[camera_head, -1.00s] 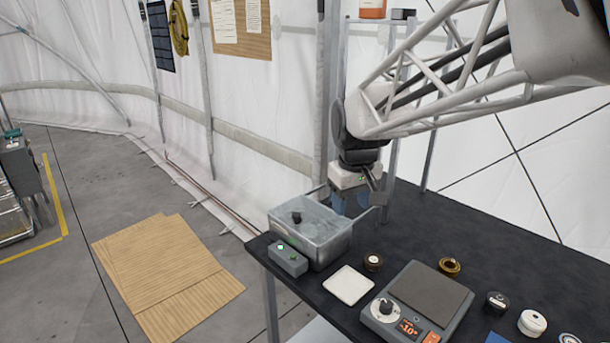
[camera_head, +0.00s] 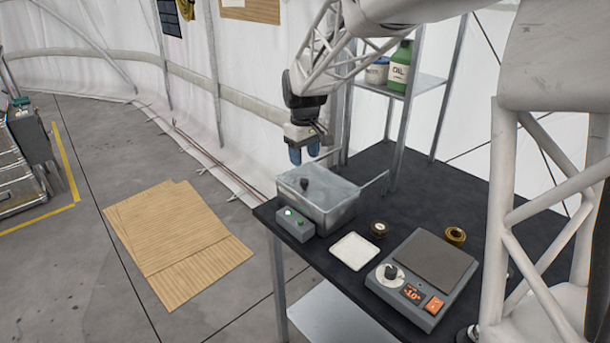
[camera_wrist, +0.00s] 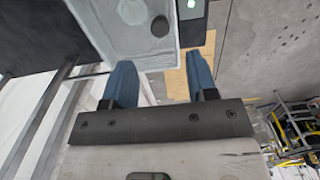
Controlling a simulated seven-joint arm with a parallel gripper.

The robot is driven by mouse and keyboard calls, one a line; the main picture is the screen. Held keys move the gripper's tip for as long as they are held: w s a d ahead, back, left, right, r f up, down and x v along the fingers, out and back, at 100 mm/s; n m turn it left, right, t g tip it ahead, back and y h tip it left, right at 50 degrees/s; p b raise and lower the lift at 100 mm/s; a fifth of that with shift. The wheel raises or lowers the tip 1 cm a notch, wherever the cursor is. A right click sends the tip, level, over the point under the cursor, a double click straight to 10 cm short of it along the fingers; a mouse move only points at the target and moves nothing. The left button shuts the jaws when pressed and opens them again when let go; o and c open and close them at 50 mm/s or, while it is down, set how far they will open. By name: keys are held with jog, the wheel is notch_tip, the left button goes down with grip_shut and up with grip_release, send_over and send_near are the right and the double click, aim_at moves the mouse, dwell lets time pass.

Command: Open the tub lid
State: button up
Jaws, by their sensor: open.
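The metal tub (camera_head: 337,215) stands at the left corner of the dark table. Its pale lid (camera_head: 325,187) is on and shut, with a dark knob (camera_head: 305,183) near one side. In the wrist view the lid (camera_wrist: 115,35) and its knob (camera_wrist: 160,26) lie beyond the fingers, at the top of the picture. My gripper (camera_head: 304,155) has blue fingers pointing down, above and behind the tub. It also shows in the wrist view (camera_wrist: 164,88), with its fingers spread and nothing between them. It is apart from the knob.
A small grey control box (camera_head: 295,223) with green lights sits against the tub. A shelf (camera_head: 410,85) rises behind. Cardboard (camera_head: 180,240) lies on the floor.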

aim_at(304, 180)
jog(key=shift+f, duration=0.1)
dwell(0.3)
jog(key=shift+f, duration=3.85)
grip_shut()
